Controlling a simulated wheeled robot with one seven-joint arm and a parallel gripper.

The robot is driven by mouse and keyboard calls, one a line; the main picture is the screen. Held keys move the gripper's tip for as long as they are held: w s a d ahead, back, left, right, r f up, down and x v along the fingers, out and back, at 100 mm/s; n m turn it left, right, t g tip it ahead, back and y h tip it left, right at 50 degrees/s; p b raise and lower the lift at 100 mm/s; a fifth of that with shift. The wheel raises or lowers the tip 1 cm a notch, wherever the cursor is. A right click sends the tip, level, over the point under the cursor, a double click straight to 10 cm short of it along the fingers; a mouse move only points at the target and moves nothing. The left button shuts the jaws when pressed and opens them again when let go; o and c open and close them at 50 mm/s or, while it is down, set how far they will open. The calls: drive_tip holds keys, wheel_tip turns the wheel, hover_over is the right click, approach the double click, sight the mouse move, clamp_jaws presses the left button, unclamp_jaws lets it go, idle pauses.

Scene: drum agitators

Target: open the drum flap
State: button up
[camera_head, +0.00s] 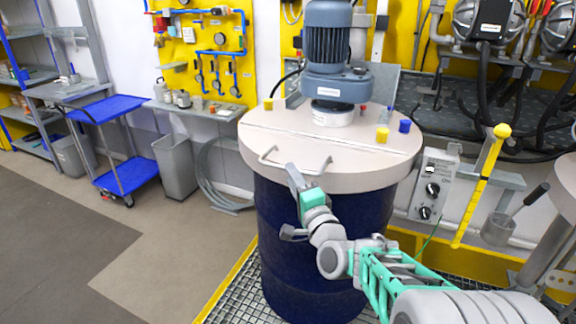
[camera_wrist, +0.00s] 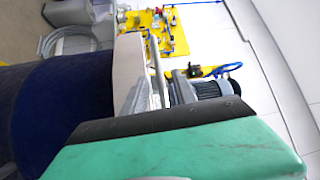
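The dark blue drum (camera_head: 300,235) stands upright with a thick pale lid. The front part of the lid, the flap (camera_head: 345,150), lies flat and level with the rest, beyond a straight seam. A pale bar handle (camera_head: 322,169) rises near the flap's front edge. My gripper (camera_head: 293,173) is at the front left of the flap, close to the handle's left part. In the wrist view the fingers (camera_wrist: 148,95) show beside the handle (camera_wrist: 158,62). I cannot tell whether they touch or hold it; the gap between them is hidden.
A grey-blue motor (camera_head: 328,45) stands on the rear of the lid, with yellow, red and blue caps around it. A control box (camera_head: 433,183) and a yellow bar (camera_head: 480,185) are to the right. The floor left of the drum is free up to a bin (camera_head: 175,165) and a blue cart (camera_head: 110,105).

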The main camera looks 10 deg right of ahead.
drive_tip(key=x, duration=0.4)
drive_tip(key=shift+f+p, duration=0.1)
drive_tip(key=shift+p, duration=0.25)
drive_tip(key=shift+s, duration=0.1)
clamp_jaws()
drive_tip(key=shift+d, duration=0.1)
idle(0.8)
